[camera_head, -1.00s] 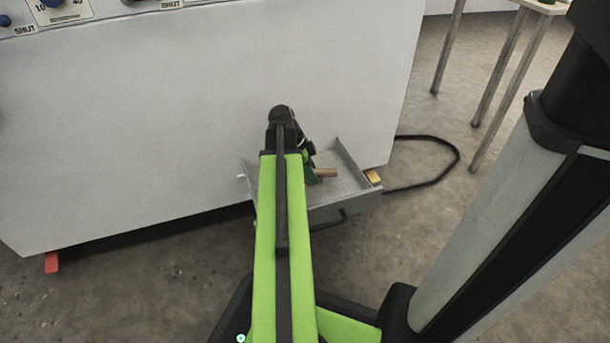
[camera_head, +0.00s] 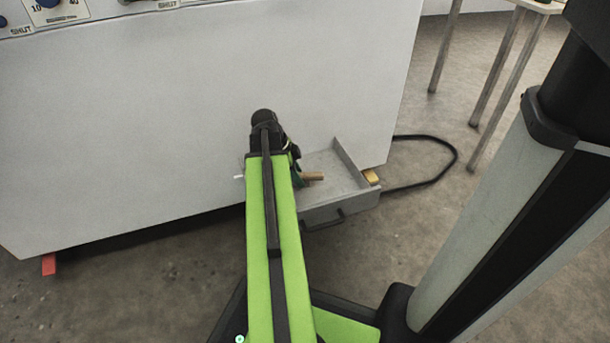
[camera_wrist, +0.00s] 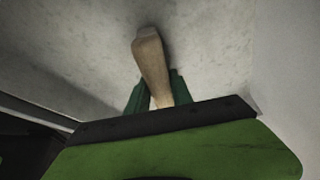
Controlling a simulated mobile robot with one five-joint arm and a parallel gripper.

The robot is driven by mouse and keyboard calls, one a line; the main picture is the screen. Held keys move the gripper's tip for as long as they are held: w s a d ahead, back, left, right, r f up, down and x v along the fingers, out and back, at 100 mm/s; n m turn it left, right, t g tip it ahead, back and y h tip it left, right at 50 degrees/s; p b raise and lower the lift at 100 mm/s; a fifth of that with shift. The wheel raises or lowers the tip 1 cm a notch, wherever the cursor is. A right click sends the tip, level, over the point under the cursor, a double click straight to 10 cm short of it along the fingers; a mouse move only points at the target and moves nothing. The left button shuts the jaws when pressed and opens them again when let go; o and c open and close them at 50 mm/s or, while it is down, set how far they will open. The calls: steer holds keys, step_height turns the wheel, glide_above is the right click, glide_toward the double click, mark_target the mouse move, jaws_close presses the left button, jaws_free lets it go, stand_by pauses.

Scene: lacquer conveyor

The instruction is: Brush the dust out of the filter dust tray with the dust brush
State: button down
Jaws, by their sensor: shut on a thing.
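The filter dust tray (camera_head: 345,185) is a grey, open drawer-like tray with a dark handle, pulled out at the foot of the white cabinet. My gripper (camera_head: 298,180) is over the tray's left part, partly hidden behind my arm. In the wrist view the brush's wooden handle (camera_wrist: 150,62) sits between the dark green fingers (camera_wrist: 158,92), above a pale speckled surface. The bristles are hidden, and I cannot tell whether they touch the tray floor. Grey specks show on that surface.
The white cabinet (camera_head: 200,120) stands right behind the tray. A black cable (camera_head: 445,170) loops on the floor to the right. Table legs (camera_head: 490,75) stand farther back. The floor in front is open.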

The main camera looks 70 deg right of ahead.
steer(key=shift+w, duration=0.1)
step_height(320, 180, up, 6)
steer(key=p, duration=0.6)
steer(key=shift+r+p, duration=1.45)
steer(key=shift+p, duration=0.1)
